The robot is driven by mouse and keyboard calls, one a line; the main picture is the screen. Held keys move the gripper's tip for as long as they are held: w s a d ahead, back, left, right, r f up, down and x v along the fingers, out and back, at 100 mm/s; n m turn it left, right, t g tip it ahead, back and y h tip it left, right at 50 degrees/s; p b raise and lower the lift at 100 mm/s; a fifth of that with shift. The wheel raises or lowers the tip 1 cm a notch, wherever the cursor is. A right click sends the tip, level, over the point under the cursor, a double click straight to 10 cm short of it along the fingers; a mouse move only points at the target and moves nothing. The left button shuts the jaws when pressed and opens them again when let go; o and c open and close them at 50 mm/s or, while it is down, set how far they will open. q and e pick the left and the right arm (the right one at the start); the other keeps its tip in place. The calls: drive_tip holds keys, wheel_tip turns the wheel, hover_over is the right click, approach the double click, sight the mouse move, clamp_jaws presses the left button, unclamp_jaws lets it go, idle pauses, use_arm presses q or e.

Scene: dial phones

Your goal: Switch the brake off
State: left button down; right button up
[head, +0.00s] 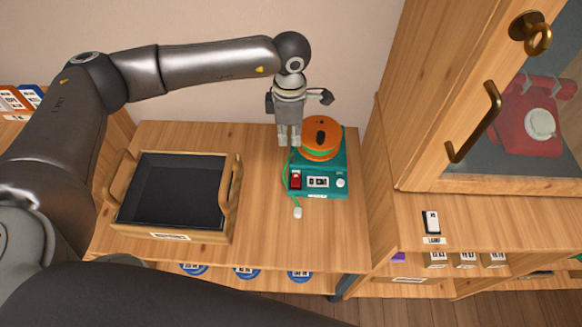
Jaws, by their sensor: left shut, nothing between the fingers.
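A teal device (325,167) with an orange reel (322,132) on top stands on the wooden table. Its front panel carries a red switch (296,179), a small display (318,182) and a white knob (340,183). A green cord runs down its left side to a white end piece (297,213). I cannot read which part is labelled as the brake, nor the switch's position. My left gripper (289,143) points down, shut and empty, just left of the reel and behind the red switch. Whether it touches the device is unclear. My right gripper is not in view.
A wooden tray (228,196) with a dark inside stands left of the device. A cabinet (440,187) at right holds a red dial phone (532,115) behind glass. A switch (431,222) labelled LAMP is on the right shelf. The table before the device is mostly clear.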

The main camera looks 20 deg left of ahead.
sight(290, 178)
use_arm(q)
wheel_tip(290, 178, down, 14)
drive_tip(key=shift+d+r+p, duration=0.1)
drive_tip(key=shift+r+p, duration=0.05)
drive_tip(key=shift+p, duration=0.75)
drive_tip(key=shift+f, duration=0.2)
drive_tip(key=shift+f+b, duration=0.25)
drive_tip(key=shift+b, duration=0.2)
drive_tip(key=shift+r, duration=0.1)
drive_tip(key=shift+s+p, duration=0.15)
drive_tip(key=shift+p, duration=0.15)
